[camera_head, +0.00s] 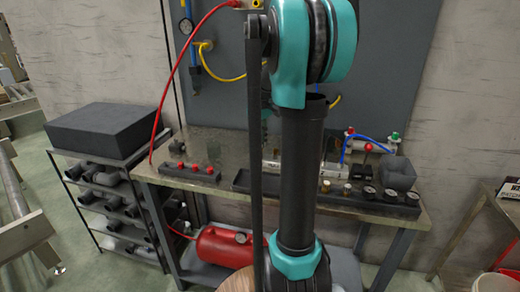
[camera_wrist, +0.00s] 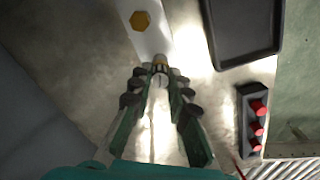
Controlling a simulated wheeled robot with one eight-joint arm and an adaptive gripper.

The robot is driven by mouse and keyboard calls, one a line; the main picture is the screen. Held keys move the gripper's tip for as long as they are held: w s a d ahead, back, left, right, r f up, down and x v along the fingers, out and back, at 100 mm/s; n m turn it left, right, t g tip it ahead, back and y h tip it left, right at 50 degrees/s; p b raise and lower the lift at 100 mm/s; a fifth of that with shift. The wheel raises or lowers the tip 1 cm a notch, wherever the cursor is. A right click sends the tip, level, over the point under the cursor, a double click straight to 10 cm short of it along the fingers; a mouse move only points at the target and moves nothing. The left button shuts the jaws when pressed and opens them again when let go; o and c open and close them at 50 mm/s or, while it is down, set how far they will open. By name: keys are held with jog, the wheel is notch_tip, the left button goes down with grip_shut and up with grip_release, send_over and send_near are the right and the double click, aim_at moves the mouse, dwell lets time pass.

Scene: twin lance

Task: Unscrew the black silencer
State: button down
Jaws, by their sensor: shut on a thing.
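In the wrist view my gripper (camera_wrist: 160,76) reaches up to the near end of a pale metal body (camera_wrist: 152,40), which bears a yellow hexagon. Its fingertips are closed on a small fitting (camera_wrist: 160,62) at that end. The fitting shows a brass-coloured ring and a dark part, and appears to be the black silencer. The fingers cover most of it, so its thread and how far it is seated are hidden. In the head view my arm hides the gripper and the silencer.
A black rack with several red-topped parts (camera_wrist: 253,120) stands right of the gripper, also seen in the head view (camera_head: 192,174). A dark tray (camera_wrist: 243,30) lies at upper right. Gauges (camera_head: 390,194) and a grey lump (camera_head: 397,172) occupy the bench's right end.

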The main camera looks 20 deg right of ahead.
jog(key=c, duration=1.6)
grip_release()
jog(key=shift+s, duration=0.1)
jog(key=m, duration=2.5)
